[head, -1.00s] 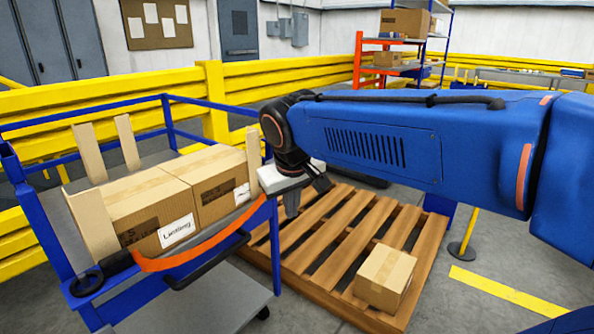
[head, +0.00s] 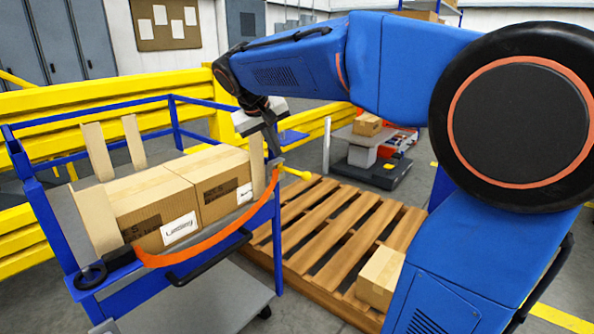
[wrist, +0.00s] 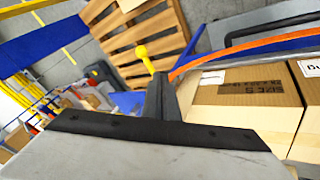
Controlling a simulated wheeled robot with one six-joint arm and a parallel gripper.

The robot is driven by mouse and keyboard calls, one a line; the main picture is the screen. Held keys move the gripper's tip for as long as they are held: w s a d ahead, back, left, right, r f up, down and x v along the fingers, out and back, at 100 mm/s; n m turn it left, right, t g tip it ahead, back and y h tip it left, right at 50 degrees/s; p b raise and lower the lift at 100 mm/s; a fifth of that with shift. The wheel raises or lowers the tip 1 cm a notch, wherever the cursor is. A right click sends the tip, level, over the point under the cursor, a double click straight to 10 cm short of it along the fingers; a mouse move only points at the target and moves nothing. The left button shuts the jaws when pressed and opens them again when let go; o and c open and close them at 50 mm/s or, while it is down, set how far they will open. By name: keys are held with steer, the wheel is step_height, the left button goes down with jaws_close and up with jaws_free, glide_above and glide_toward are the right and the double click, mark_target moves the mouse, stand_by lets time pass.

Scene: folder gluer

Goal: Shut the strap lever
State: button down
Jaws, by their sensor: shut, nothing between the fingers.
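The strap lever (head: 297,174) ends in a yellow knob and sticks out to the right from the cart's right-hand post, at the end of the orange strap (head: 215,243). In the wrist view its yellow knob (wrist: 143,54) shows just beyond the fingers. The strap hangs in a curve across the front of two cartons (head: 205,188). My gripper (head: 273,148) is shut and empty, pointing down just above and left of the lever. In the wrist view my gripper (wrist: 160,90) partly covers the lever's base. I cannot tell whether the fingers touch it.
The blue cart (head: 45,220) has wooden uprights and a black handle (head: 210,262) below the strap. A wooden pallet (head: 335,235) with a small carton (head: 380,278) lies to the right. A yellow barrier (head: 60,118) runs behind.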

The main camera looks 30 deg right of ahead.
glide_toward(304, 173)
step_height(304, 173, down, 4)
steer(key=w+a, duration=0.3)
steer(key=shift+s+d+f, duration=0.1)
steer(key=shift+d+f, duration=0.25)
steer(key=shift+d, duration=0.4)
steer(key=shift+s+d+f, duration=0.15)
steer(key=shift+d+f, duration=0.2)
steer(key=shift+d, duration=0.35)
steer(key=shift+s+d+f, duration=0.1)
steer(key=shift+d+f, duration=0.25)
steer(key=shift+d, duration=0.4)
steer(key=shift+w+d+n+t+y, duration=0.15)
steer(key=shift+d+n+t+y, duration=0.5)
steer(key=shift+d+n, duration=0.95)
steer(key=w+d+n+t+y, duration=0.1)
steer(key=w+d+n+y, duration=0.2)
steer(key=w+d+n, duration=0.4)
steer(key=shift+w+d+t+y, duration=0.35)
steer(key=shift+w+d, duration=0.15)
steer(key=shift+w, duration=0.7)
